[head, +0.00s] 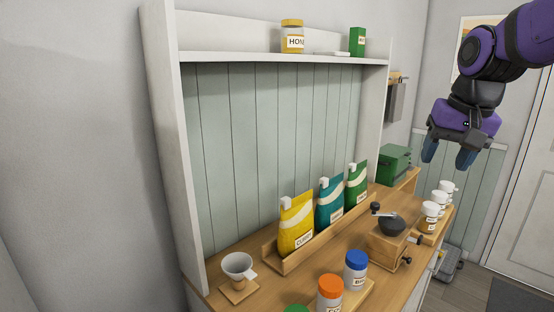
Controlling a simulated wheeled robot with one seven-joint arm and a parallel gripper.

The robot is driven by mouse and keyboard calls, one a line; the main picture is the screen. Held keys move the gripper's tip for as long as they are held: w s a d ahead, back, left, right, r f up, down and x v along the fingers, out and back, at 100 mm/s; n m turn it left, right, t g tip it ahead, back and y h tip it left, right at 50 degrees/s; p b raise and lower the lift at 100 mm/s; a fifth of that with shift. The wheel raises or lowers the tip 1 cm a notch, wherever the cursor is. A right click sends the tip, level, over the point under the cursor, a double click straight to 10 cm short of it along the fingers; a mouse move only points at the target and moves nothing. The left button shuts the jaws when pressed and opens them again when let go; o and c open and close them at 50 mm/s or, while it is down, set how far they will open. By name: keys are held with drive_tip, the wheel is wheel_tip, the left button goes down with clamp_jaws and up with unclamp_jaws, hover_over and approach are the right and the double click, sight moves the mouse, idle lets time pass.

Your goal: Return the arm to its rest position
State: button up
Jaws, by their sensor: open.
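My purple and black arm reaches in from the top right of the head view. My gripper (447,156) hangs at its end, pointing down, with its two blue fingers apart and nothing between them. It is in the air in front of the far wall and door area, clear of the counter. No object touches it in this view.
A shelf (240,57) above holds a honey jar (292,38).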

drive_tip(key=s+f+n+t, duration=0.2)
drive_tip(key=s+f+n, duration=0.15)
drive_tip(key=s, duration=1.45)
drive_tip(key=w+r+g, duration=0.1)
drive_tip(key=w+r, duration=0.3)
drive_tip(key=w, duration=0.7)
drive_tip(key=g, duration=0.4)
hover_over(375, 203)
wheel_tip(375, 203, down, 14)
drive_tip(key=shift+w+d+f+m+h, duration=0.1)
drive_tip(key=shift+f+m+h, duration=0.2)
drive_tip(key=shift+f+m, duration=0.2)
wheel_tip(375, 203, down, 10)
drive_tip(key=shift+f, duration=0.15)
